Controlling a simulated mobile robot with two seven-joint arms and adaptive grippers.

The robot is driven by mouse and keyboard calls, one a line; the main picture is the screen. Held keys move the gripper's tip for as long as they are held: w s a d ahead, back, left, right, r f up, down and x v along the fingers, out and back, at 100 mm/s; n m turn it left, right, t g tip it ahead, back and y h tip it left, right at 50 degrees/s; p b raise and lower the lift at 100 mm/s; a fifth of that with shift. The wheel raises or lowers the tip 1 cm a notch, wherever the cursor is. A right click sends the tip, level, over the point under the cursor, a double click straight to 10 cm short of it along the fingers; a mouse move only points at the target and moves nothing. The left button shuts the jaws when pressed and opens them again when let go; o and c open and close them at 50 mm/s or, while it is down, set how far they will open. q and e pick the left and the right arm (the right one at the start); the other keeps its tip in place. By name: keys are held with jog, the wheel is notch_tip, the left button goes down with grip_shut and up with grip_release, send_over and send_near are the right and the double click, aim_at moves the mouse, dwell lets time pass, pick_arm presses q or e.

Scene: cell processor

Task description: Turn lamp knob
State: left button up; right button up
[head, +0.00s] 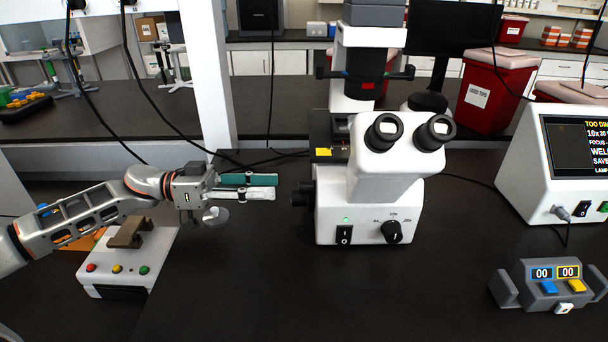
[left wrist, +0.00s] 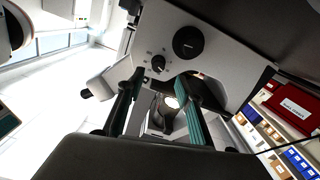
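The white microscope (head: 372,185) stands at the middle of the dark bench. A black dial knob (head: 392,232) with small marks above it sits on its front, right of a black power switch (head: 344,235) and a lit green light. More black knobs (head: 303,195) stick out of its left side. My left gripper (head: 274,187) is left of these side knobs, apart from them, fingers pointing right. In the left wrist view its fingers are spread and empty; a small marked knob (left wrist: 158,63) and a larger black knob (left wrist: 188,42) show beyond the tips. My right gripper is out of view.
A white box with coloured buttons (head: 117,268) sits under my left arm. A grey counter unit (head: 545,285) and a white monitor unit (head: 570,160) stand right. Red bins (head: 495,90) are behind. The bench in front of the microscope is clear.

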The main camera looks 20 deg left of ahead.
aim_at(305, 187)
pick_arm(q)
jog(key=x, duration=0.7)
jog(key=shift+d+p, duration=0.3)
jog(key=shift+p, duration=0.1)
jog(key=shift+s, duration=0.1)
grip_shut()
